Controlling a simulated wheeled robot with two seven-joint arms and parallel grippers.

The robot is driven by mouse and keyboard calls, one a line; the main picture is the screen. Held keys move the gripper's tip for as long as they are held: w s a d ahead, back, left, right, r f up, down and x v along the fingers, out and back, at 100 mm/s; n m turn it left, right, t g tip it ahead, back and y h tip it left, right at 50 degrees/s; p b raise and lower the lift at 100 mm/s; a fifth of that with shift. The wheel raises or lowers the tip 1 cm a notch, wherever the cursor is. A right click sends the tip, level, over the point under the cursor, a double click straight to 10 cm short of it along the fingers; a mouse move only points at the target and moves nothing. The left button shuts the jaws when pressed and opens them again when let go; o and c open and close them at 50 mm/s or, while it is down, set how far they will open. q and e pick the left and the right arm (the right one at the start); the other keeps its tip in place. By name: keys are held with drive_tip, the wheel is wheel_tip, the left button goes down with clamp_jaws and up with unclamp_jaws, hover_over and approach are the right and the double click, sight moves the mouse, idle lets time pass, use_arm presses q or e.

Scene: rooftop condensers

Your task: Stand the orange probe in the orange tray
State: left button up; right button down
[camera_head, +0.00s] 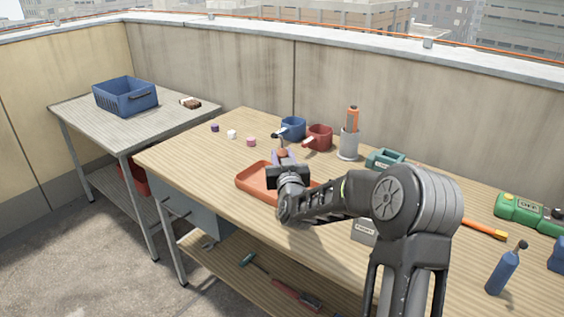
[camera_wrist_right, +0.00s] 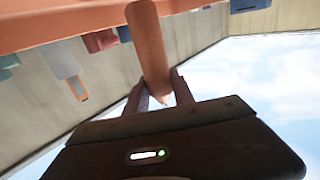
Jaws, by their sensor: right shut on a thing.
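My right gripper (camera_head: 284,157) is shut on the orange probe (camera_head: 282,152), above the far side of the orange tray (camera_head: 250,186). The arm and gripper hide much of the tray and most of the probe in the head view. In the right wrist view, which is upside down, the probe (camera_wrist_right: 150,42) stands roughly upright between the fingers (camera_wrist_right: 161,88). Its far end reaches the orange tray surface (camera_wrist_right: 60,22); I cannot tell whether it touches. My left gripper is not in view.
A teal object (camera_head: 385,159) is to the right.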

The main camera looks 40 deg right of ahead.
drive_tip(key=shift+f, duration=0.75)
drive_tip(key=shift+f, duration=0.15)
drive_tip(key=c, duration=1.1)
unclamp_jaws()
drive_tip(key=shift+r, duration=0.25)
drive_tip(key=v, duration=1.2)
drive_tip(key=shift+f+b, duration=0.15)
drive_tip(key=shift+b, duration=0.15)
